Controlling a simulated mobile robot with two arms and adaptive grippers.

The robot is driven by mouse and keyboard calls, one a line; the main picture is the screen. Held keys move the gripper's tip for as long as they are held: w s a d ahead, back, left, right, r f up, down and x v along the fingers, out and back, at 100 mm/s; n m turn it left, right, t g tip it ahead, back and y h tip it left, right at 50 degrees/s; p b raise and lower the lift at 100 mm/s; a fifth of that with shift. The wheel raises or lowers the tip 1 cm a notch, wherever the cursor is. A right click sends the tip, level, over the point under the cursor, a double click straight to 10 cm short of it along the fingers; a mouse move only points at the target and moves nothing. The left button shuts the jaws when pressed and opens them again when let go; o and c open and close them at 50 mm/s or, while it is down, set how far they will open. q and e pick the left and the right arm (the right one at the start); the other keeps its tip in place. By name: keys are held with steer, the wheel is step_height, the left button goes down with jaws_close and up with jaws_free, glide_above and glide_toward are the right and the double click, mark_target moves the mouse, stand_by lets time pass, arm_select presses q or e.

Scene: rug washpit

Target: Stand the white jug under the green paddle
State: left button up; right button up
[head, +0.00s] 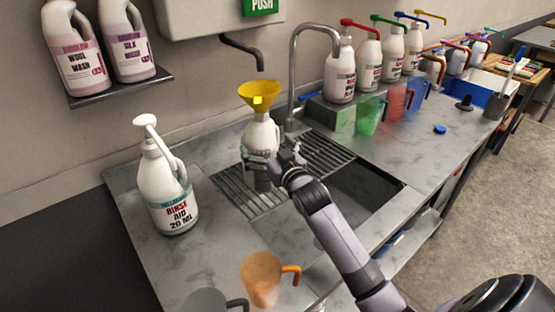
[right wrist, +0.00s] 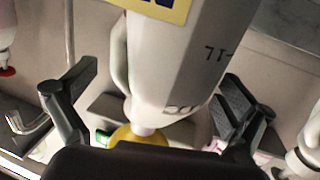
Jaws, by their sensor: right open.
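The white jug (head: 262,133) is upright with a yellow funnel (head: 258,95) in its mouth. It is over the slatted drain grille (head: 238,200), below the dark spout (head: 243,47) of a wall dispenser. The green paddle (head: 262,5), marked PUSH, is on that dispenser. My right gripper (head: 270,158) is at the jug's lower body and partly hides it. In the right wrist view the jug (right wrist: 175,60) is between the two spread fingers of the gripper (right wrist: 155,100), with visible gaps at both sides. My left gripper is out of view.
A large rinse aid pump bottle (head: 168,190) stands left of the grille. An orange cup (head: 263,278) is at the front. A sink basin (head: 375,190) and tap (head: 292,75) are right of the jug. Several pump bottles and coloured cups line the back right.

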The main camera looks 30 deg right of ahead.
steer(key=s, duration=0.5)
steer(key=s+b, duration=0.1)
steer(key=s, duration=0.2)
steer(key=shift+s+a, duration=0.25)
steer(key=shift+s, duration=0.1)
